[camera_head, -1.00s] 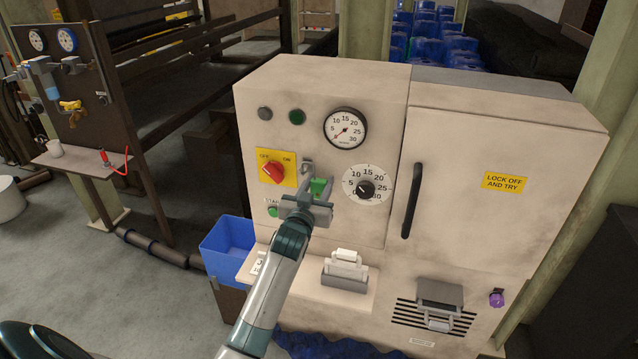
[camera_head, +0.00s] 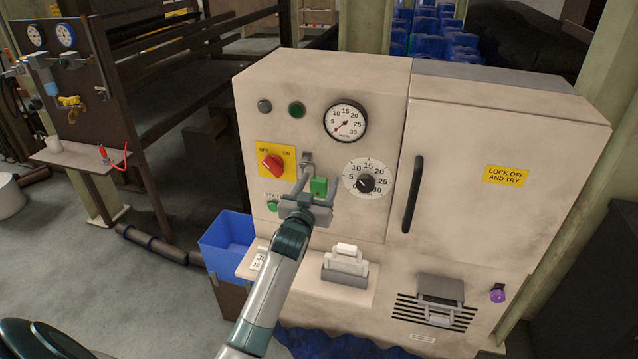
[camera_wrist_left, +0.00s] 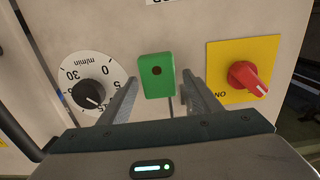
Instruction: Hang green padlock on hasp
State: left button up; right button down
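The green padlock (camera_head: 319,187) is at the machine's front panel, just below and right of the grey hasp (camera_head: 306,160), beside the red switch on its yellow plate. In the left wrist view the padlock (camera_wrist_left: 156,75) shows a green face with a dark round spot, and a thin grey rod runs below it. I cannot tell whether its shackle passes through the hasp. My left gripper (camera_head: 316,188) is open, its fingers on either side of the padlock with visible gaps in the wrist view (camera_wrist_left: 160,98).
The red switch (camera_head: 271,163) and the numbered dial (camera_head: 367,180) flank the padlock closely. A black door handle (camera_head: 412,195) sticks out further right. Below, a ledge carries a grey holder (camera_head: 345,272) with pale items. A blue bin (camera_head: 227,240) stands left.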

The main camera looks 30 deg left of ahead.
pick_arm(q)
jog(key=shift+s, duration=0.1)
jog(key=shift+s+d+f, duration=0.1)
jog(key=shift+s+d, duration=0.05)
jog(key=shift+s, duration=0.4)
jog(key=b+v, duration=0.4)
jog(key=v, duration=1.2)
dwell(0.4)
